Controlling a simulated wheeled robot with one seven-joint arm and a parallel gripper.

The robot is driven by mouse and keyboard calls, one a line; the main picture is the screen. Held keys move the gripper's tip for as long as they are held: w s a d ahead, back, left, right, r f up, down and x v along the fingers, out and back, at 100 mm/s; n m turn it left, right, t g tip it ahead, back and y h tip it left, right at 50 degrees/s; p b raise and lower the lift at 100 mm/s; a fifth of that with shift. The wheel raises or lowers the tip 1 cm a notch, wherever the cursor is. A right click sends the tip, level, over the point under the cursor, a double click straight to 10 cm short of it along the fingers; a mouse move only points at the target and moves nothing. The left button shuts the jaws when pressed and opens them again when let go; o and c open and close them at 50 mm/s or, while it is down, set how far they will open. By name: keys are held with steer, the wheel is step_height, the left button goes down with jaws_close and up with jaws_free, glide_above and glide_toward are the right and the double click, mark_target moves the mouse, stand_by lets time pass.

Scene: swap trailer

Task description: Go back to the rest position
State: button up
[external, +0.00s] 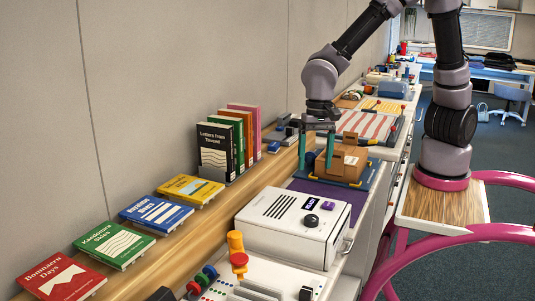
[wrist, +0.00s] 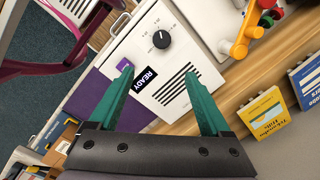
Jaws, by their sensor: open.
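My gripper (external: 316,150) is open, with two teal fingers pointing down. In the external view it hangs above the counter, in front of a brown cardboard box (external: 343,160) on a blue tray, and beyond the white machine (external: 290,228). In the wrist view the open gripper (wrist: 163,92) has nothing between its fingers. The white machine with a READY label and a dark knob (wrist: 160,60) shows beyond the fingertips. My arm is bent, with its elbow raised.
Upright books (external: 213,148) stand along the wall, and several books lie on sloped stands, among them a red one (external: 62,277). An orange-and-red lever (external: 238,258) stands on a panel at the front. A purple mat (external: 335,208) lies beside the machine. Pink rails (external: 440,240) stand at right.

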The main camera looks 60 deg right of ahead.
steer(key=s+d+r+n+t+y, duration=0.2)
steer(key=d+r+n+t+y, duration=0.1)
steer(key=d+r, duration=1.15)
steer(key=s+d+r+n+t+h, duration=0.2)
steer(key=s+d+r+t, duration=0.2)
steer(key=s+d+r, duration=0.3)
steer(key=shift+d+n, duration=0.3)
steer(key=shift+d, duration=0.2)
